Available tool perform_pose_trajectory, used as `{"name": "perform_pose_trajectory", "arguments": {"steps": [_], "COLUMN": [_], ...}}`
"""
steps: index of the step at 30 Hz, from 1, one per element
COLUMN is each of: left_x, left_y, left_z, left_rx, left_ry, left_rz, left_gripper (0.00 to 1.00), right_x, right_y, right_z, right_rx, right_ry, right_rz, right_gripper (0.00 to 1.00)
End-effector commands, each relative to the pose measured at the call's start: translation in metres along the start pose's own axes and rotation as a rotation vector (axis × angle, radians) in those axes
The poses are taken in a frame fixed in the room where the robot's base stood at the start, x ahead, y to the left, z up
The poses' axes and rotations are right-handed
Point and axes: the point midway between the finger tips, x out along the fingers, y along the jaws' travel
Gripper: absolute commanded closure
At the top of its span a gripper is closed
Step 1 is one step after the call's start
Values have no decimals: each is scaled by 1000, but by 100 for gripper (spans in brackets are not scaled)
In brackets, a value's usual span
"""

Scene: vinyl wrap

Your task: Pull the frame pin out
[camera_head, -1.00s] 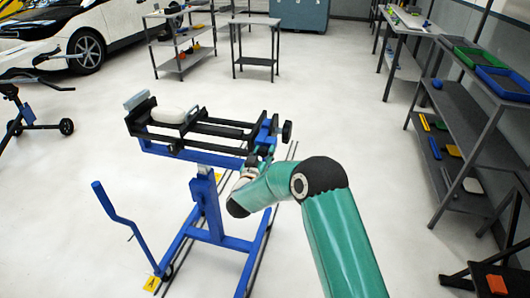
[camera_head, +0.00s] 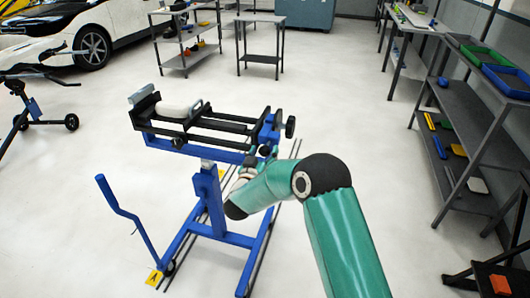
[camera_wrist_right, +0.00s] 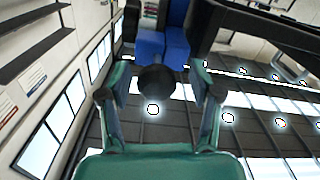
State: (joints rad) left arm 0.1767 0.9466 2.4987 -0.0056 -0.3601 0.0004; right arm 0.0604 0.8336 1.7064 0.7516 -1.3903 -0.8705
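The blue stand (camera_head: 213,200) carries a black frame (camera_head: 215,126) with rails. In the right wrist view, a round black knob (camera_wrist_right: 157,80), which looks like the pin's head, sits below a blue block (camera_wrist_right: 150,45). My right gripper (camera_head: 264,160) is beneath the right end of the frame. Its two fingers (camera_wrist_right: 158,84) also show in the right wrist view, open, one on each side of the knob with gaps between. The pin's shaft is hidden. My left gripper is not in view.
Another black knob (camera_head: 290,127) sticks out at the frame's right end. A blue crank-shaped bar (camera_head: 125,215) rises at the stand's left. Shelves with trays (camera_head: 470,150) stand at the right. The floor around the stand is mostly clear.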

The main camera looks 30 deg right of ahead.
Motion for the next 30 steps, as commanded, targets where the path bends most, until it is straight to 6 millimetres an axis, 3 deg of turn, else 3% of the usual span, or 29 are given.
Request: {"name": "perform_pose_trajectory", "arguments": {"steps": [5, 10, 24, 30], "left_x": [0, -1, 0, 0], "left_y": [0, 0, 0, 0], "left_z": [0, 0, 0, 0], "left_rx": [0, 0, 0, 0], "left_ry": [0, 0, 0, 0], "left_rz": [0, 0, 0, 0], "left_gripper": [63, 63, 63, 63], "right_x": [0, -13, -99, -116], "right_y": [1, 0, -1, 0], "right_z": [0, 0, 1, 1], "right_rx": [0, 0, -1, 0], "right_ry": [0, -1, -1, -1], "right_rz": [2, 0, -2, 2], "right_gripper": [36, 36, 36, 36]}}
